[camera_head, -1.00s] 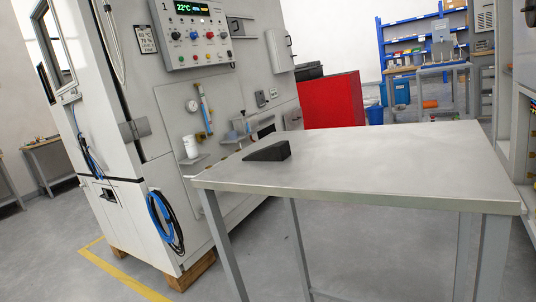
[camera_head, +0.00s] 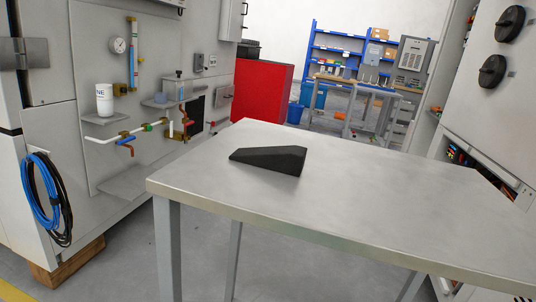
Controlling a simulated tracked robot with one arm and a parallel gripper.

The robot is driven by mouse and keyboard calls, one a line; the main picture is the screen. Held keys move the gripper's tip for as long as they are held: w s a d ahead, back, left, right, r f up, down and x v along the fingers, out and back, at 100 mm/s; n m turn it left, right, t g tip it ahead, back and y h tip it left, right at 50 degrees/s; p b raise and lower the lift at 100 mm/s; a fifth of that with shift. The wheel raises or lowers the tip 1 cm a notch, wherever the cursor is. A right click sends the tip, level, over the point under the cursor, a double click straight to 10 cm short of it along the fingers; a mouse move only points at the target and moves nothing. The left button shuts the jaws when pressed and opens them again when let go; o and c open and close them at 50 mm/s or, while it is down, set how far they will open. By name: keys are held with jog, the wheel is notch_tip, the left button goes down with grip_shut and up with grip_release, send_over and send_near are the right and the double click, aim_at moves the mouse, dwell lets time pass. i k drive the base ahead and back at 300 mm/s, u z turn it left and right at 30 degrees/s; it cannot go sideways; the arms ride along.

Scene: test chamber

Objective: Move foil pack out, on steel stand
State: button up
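A grey metal-topped table (camera_head: 215,195), which may be the steel stand, fills the middle and right of the view. A black wedge (camera_head: 270,160) lies on it near its far left part, and nothing else shows on the top. I cannot make out a foil pack anywhere. My gripper is not in view.
A tall test chamber stands left, with a gauge (camera_head: 118,45), a white canister (camera_head: 104,98) on a small shelf, valves, pipes and a coiled blue hose (camera_head: 42,195). A red cabinet (camera_head: 262,90) and blue shelving (camera_head: 330,40) stand behind. A cabinet with black knobs (camera_head: 508,22) is at right.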

aim_at(446, 216)
jog(key=u, duration=0.55)
jog(key=i, duration=1.05)
jog(key=z, duration=0.4)
